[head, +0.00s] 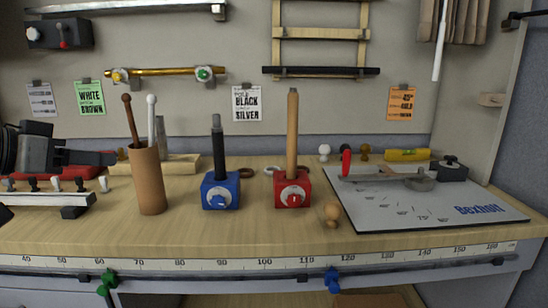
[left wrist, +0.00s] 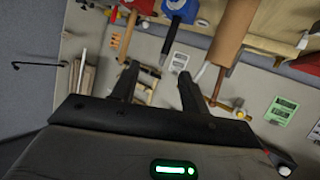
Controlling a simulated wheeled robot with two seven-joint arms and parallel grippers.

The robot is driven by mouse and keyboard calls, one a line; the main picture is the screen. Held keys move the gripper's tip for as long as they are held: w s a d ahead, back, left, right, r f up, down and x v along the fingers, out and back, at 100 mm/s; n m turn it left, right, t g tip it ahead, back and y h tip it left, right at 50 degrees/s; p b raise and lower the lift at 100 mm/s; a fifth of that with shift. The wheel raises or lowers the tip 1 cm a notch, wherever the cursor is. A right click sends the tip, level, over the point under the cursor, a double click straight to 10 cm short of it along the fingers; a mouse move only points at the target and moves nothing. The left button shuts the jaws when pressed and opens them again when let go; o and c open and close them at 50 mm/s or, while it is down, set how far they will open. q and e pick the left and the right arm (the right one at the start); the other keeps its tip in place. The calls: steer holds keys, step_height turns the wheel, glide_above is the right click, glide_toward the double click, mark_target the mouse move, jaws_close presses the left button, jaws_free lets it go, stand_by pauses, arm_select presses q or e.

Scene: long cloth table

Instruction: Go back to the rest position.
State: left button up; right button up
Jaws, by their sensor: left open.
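My left gripper (head: 112,157) is at the left of the head view, above the back of the bench and left of the brown cup (head: 148,182). In the left wrist view my left gripper (left wrist: 160,82) shows two dark fingers spread apart with nothing between them. The wrist view is tilted, with the bench along its top edge. My right gripper is in neither view.
On the bench stand a blue block (head: 220,192) with a dark post and a red block (head: 292,190) with a wooden post. A grey mat (head: 430,208) lies at right. A rack (head: 45,198) stands at left. The front middle is mostly clear.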

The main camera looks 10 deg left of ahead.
arm_select(q)
steer(key=d+f+n+g+y+p, duration=0.1)
steer(key=d+f, duration=0.3)
steer(key=f, duration=1)
steer(key=d+f+n+g+y+p, duration=0.1)
steer(key=d+f, duration=0.3)
steer(key=f, duration=1)
steer(key=s+d+f, duration=0.5)
steer(key=s+d, duration=0.2)
steer(key=d, duration=0.1)
steer(key=s+d+f+m+p, duration=0.1)
steer(key=s+d+f, duration=0.4)
steer(key=s+d, duration=0.2)
steer(key=shift+s+d+f+h, duration=0.2)
steer(key=shift+s+d+h, duration=0.1)
steer(key=shift+d, duration=0.35)
